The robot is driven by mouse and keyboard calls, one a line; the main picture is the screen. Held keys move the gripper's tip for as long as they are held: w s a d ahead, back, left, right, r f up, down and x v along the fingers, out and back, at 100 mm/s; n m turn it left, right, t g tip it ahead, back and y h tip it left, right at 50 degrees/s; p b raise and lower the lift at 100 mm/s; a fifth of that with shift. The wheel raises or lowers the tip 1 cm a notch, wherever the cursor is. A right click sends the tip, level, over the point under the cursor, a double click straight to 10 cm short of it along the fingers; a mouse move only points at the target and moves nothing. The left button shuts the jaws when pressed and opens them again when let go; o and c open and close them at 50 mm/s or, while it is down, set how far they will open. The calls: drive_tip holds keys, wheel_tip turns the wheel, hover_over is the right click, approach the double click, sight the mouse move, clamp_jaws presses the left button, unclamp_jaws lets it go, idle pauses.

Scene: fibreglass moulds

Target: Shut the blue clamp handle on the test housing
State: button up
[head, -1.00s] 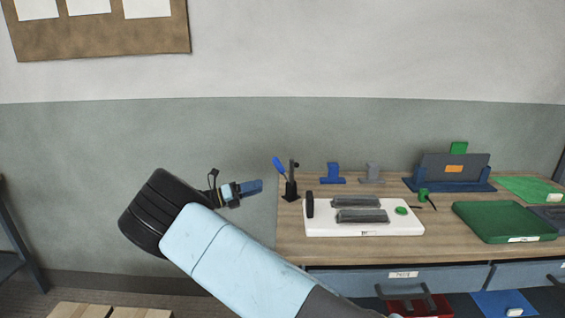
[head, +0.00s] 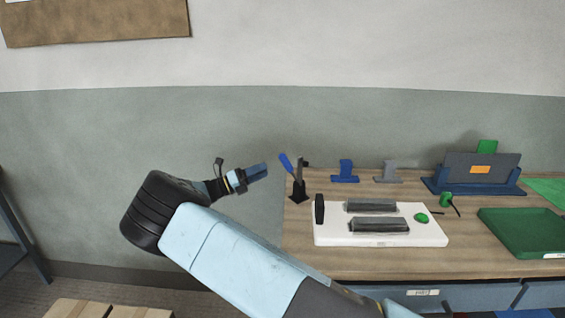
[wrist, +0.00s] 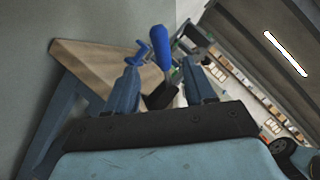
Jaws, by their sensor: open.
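The blue clamp handle (head: 286,163) stands raised and leans up to the left, on a dark clamp (head: 299,190) at the bench's left end. My gripper (head: 262,172) is just left of the handle in the head view, pointing toward it, with a gap showing. In the wrist view my gripper (wrist: 160,66) is open, its two blue fingers spread apart. The blue handle (wrist: 160,46) shows between and beyond the fingertips, with its dark lower part below. I cannot tell which part is the test housing; a white board (head: 330,236) bearing two grey bars lies right of the clamp.
A blue bracket (head: 345,172) and a grey bracket (head: 388,172) stand behind the board on the wooden bench (head: 300,262). A blue stand (head: 470,186) and a green tray (head: 500,238) are further right. Free air lies left of the bench.

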sight(286, 162)
drive_tip(key=x, duration=1)
clamp_jaws()
idle(0.4)
